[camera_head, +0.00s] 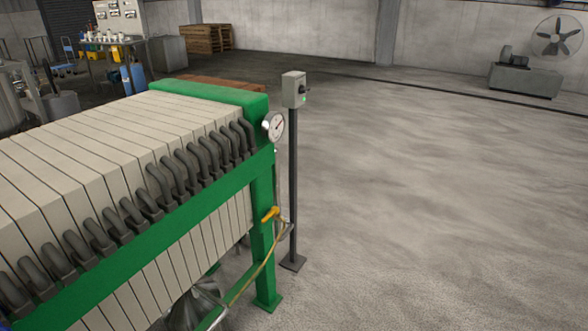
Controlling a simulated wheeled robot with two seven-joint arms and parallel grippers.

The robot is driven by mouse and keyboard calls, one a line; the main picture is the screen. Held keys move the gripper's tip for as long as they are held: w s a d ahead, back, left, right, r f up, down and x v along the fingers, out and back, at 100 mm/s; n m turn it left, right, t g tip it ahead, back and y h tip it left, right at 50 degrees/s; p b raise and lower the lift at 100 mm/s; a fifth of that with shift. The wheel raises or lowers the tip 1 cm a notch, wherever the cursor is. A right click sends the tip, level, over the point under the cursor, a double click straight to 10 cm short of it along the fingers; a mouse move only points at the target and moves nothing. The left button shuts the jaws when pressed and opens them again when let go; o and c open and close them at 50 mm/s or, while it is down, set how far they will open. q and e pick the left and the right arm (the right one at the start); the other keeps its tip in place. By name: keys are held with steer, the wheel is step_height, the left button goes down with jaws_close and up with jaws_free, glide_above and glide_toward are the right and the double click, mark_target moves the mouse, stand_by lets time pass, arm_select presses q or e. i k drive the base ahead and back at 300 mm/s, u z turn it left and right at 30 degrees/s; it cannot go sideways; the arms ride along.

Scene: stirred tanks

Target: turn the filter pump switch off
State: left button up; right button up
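The likely filter pump switch is a grey box (293,89) on top of a dark post (293,180). It stands just past the right end of the green-framed filter press (262,180). A black knob (305,89) sticks out of the box's right face, with a lit green lamp (304,99) below it. The knob's exact setting is too small to read. Neither of my grippers shows in the head view.
Open concrete floor (430,200) lies to the right of the post. A large fan (557,37) and pallets (207,38) stand at the back.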

mark_target(303, 89)
steer(key=z, duration=0.65)
steer(key=i, duration=1.5)
steer(key=u, duration=0.2)
